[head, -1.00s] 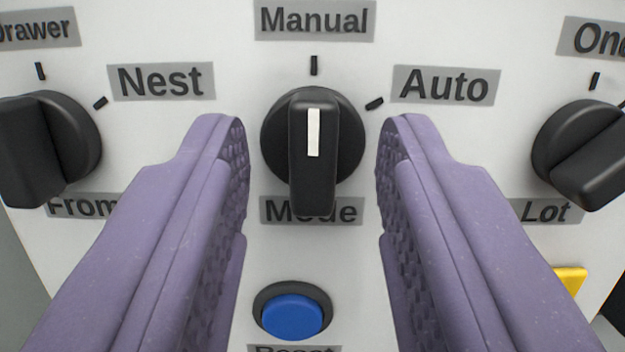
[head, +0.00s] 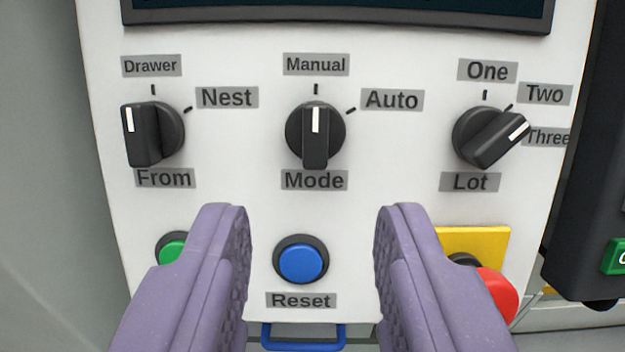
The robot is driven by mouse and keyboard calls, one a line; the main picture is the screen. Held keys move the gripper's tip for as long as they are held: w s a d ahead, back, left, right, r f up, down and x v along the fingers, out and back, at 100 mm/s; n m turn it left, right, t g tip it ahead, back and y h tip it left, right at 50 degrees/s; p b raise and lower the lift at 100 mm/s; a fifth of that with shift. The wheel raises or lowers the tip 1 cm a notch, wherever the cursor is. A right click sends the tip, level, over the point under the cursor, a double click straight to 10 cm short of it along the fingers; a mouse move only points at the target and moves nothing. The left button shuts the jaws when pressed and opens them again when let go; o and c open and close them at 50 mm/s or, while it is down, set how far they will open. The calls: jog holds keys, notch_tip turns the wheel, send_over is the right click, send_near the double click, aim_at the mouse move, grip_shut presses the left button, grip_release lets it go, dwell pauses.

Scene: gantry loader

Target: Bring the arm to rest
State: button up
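My gripper (head: 312,212) is open and empty, its two purple fingers spread wide in front of the white control panel (head: 240,215). The fingertips are below the Mode knob (head: 316,134), either side of the blue Reset button (head: 301,262) in the picture. Nothing is between the fingers but the panel seen beyond them. The Mode knob's white mark points up at Manual. The From knob (head: 153,134) points up at Drawer. The Lot knob (head: 491,137) is turned to the right, its mark toward Two or Three.
A green button (head: 172,250) is partly hidden by the left finger. A red button (head: 497,294) on a yellow plate (head: 480,240) is partly behind the right finger. A dark screen (head: 340,12) is above, a blue handle (head: 303,338) below, a black box (head: 590,200) at right.

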jog(key=w+d+r+y+b, duration=0.35)
jog(key=w+r+b, duration=0.25)
jog(key=r+b, duration=0.45)
jog(key=s+d+r+g+h+b, duration=0.1)
jog(key=s+d+r+h+b, duration=0.2)
jog(key=s+d+r+b, duration=0.6)
jog(key=s+d, duration=0.4)
jog(key=shift+d+r+b, duration=0.4)
